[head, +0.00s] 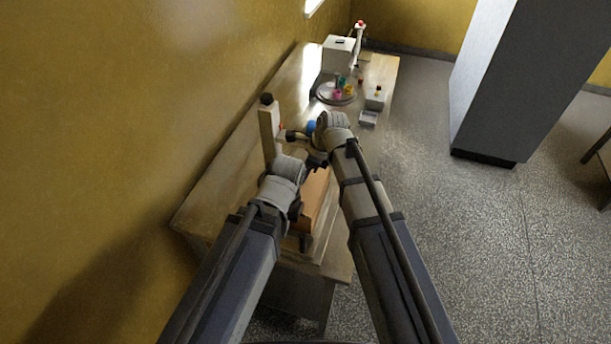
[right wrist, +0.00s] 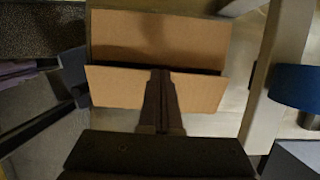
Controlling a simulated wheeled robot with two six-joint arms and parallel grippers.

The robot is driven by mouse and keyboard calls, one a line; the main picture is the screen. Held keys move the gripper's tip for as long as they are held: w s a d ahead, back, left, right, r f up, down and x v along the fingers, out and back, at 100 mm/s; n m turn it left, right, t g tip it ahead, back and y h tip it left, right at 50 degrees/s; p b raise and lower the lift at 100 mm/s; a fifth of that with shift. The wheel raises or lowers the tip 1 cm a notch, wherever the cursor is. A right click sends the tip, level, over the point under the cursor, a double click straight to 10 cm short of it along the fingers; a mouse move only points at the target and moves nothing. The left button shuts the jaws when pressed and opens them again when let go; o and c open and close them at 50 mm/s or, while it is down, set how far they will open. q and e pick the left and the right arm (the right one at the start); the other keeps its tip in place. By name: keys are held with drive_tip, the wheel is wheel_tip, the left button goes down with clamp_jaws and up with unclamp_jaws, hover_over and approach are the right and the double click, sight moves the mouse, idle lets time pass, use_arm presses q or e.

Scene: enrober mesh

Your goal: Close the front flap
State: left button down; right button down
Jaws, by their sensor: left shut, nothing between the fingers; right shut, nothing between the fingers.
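A brown cardboard box (head: 314,192) lies on the table, mostly hidden by my arms in the head view. In the right wrist view two cardboard panels show: an upper one (right wrist: 155,35) and a lower flap (right wrist: 115,88), with a dark gap between them. I cannot tell which is the front flap. My right gripper (right wrist: 160,73) is shut and empty, its fingers over the middle of the lower flap; contact is unclear. My left gripper (head: 305,241) is shut and empty, low by the near end of the box.
A blue roll (head: 311,126) is close beyond my right wrist; it also shows in the right wrist view (right wrist: 300,88). An upright wooden post (head: 268,135) stands left of it. A round tray (head: 337,94) with coloured items and a white box (head: 338,55) occupy the far table (head: 228,165).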

drive_tip(key=shift+w+a+f+h, duration=0.2)
drive_tip(key=shift+a+f+h, duration=0.1)
drive_tip(key=shift+a+h, duration=0.15)
drive_tip(key=shift+a+f+g+h+b, duration=0.15)
drive_tip(key=shift+f+g+h+b, duration=0.15)
drive_tip(key=shift+f+b, duration=0.15)
drive_tip(key=shift+r, duration=0.15)
drive_tip(key=shift+r+p, duration=0.75)
drive_tip(key=shift+p, duration=0.2)
